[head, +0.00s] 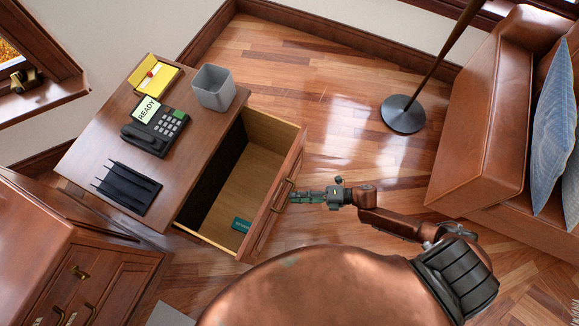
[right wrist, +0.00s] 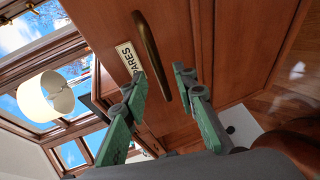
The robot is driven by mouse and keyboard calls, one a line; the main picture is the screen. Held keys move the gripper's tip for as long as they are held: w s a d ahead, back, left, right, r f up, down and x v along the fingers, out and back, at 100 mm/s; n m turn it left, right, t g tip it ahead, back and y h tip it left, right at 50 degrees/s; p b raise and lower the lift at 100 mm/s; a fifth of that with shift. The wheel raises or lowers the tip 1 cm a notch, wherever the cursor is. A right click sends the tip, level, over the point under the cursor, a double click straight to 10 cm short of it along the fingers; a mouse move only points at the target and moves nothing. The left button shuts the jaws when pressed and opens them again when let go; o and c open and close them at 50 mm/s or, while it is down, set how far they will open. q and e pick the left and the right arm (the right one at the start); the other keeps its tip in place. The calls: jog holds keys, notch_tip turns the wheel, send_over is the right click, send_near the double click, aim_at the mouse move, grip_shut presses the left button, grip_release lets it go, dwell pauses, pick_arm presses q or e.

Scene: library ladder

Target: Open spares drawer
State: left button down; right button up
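The spares drawer (head: 289,165) is pulled well out of the wooden cabinet (head: 150,65), its inside showing. A small green box (head: 242,225) lies in its front corner. Its curved brass handle (head: 268,215) is on the front panel. The handle (right wrist: 150,50) also shows in the right wrist view, beside a label (right wrist: 130,58) reading "SPARES". My right gripper (head: 292,196) is close to the drawer front. In the right wrist view its green fingers (right wrist: 158,80) are spread, one to each side of the handle, with no visible grip on it. My left gripper is out of view.
On the cabinet top are a phone (head: 155,130), a yellow tray (head: 153,76), a grey bin (head: 213,87) and a black rack (head: 126,188). A lamp base (head: 403,114) and a leather sofa (head: 480,125) stand right. Wood floor (head: 320,75) between is clear.

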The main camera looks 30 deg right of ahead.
jog(key=v, duration=0.8)
jog(key=shift+d, duration=0.15)
